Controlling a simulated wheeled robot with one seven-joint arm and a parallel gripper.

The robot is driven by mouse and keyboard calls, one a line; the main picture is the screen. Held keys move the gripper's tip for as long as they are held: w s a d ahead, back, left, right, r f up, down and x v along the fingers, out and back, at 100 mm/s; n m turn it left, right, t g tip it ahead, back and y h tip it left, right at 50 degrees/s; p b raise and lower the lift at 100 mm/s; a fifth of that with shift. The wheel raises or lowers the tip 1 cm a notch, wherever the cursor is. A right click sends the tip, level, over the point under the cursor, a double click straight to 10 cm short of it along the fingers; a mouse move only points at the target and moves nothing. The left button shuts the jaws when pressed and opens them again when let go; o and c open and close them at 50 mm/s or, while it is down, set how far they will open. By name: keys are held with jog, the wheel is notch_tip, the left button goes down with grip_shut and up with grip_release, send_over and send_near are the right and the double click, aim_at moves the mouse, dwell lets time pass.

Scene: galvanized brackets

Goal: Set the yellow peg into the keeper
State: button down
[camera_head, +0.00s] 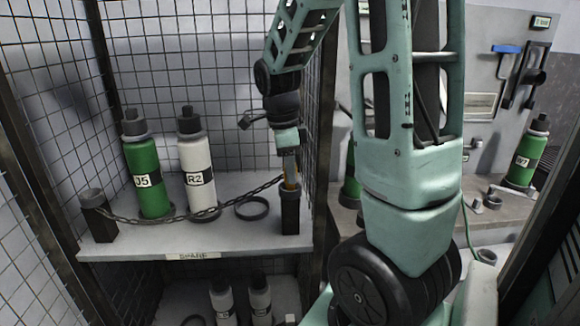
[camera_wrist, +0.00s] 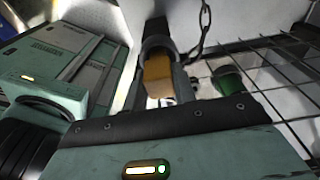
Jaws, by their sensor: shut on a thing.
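The yellow peg (camera_head: 290,180) is upright between the fingers of my gripper (camera_head: 288,165), which is shut on it. The keeper (camera_head: 291,215) is a dark square post at the shelf's right front corner. The peg's lower end is at the keeper's top; I cannot tell how far it is inside. In the wrist view the peg (camera_wrist: 158,76) shows orange between the fingers (camera_wrist: 160,85), with a dark ring-shaped rim (camera_wrist: 157,44) beyond it. A chain (camera_head: 240,195) runs from the left post to near the peg and also shows in the wrist view (camera_wrist: 204,22).
A green bottle J5 (camera_head: 147,170) and a white bottle R2 (camera_head: 196,165) stand on the shelf (camera_head: 180,240), left of the keeper. An empty dark ring (camera_head: 251,208) lies between. A dark post (camera_head: 97,215) holds the chain's left end. Wire mesh (camera_head: 220,70) encloses the shelf.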

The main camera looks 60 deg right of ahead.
jog(key=shift+f, duration=0.5)
jog(key=c, duration=1.1)
grip_release()
jog(key=shift+o, duration=0.2)
jog(key=shift+r, duration=0.1)
notch_tip(320, 180, up, 12)
jog(key=w, duration=0.1)
jog(key=shift+a, duration=0.45)
